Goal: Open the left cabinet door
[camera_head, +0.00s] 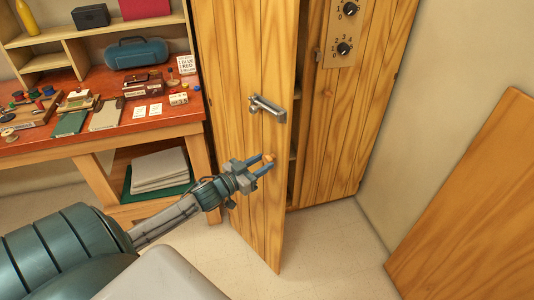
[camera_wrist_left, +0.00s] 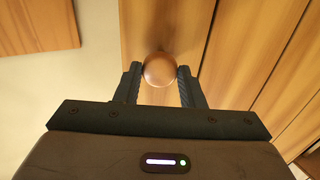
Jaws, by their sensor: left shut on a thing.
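The left cabinet door (camera_head: 245,60) is a wooden plank door standing ajar, its free edge swung out toward me. A dark gap shows between it and the right cabinet door (camera_head: 340,130), which looks closed. A metal latch handle (camera_head: 267,108) sits on the left door. Below it is a small round wooden knob (camera_head: 268,157), which also shows in the left wrist view (camera_wrist_left: 160,69). My left gripper (camera_head: 267,165) is shut on this knob, one finger on each side in the left wrist view (camera_wrist_left: 159,82). My right gripper is not in view.
A workbench (camera_head: 150,125) with small items and a blue case (camera_head: 137,54) stands left of the cabinet. A wooden panel (camera_head: 480,210) leans at the right. Two dials (camera_head: 344,48) sit on a plate on the right door. The floor (camera_head: 330,250) before the cabinet is clear.

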